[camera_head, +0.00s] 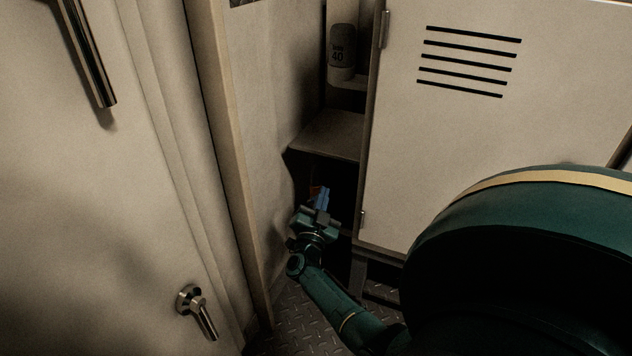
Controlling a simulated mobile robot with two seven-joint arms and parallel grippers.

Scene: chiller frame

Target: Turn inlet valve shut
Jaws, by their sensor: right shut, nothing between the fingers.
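My right gripper (318,214) is shut and empty, reaching into the dark lower opening beside the locker-like cabinet. A small blue part (322,198) shows just beyond its fingers, with a small orange-red part (312,192) to its left. I cannot tell whether either is the inlet valve's handle, or whether the gripper touches them. No valve body or pipe can be made out in the shadow. My left gripper is not in view.
A vented cabinet door (450,140) stands right of the opening. A pale door with a metal lever handle (200,312) is at left. The floor (290,325) is tread plate.

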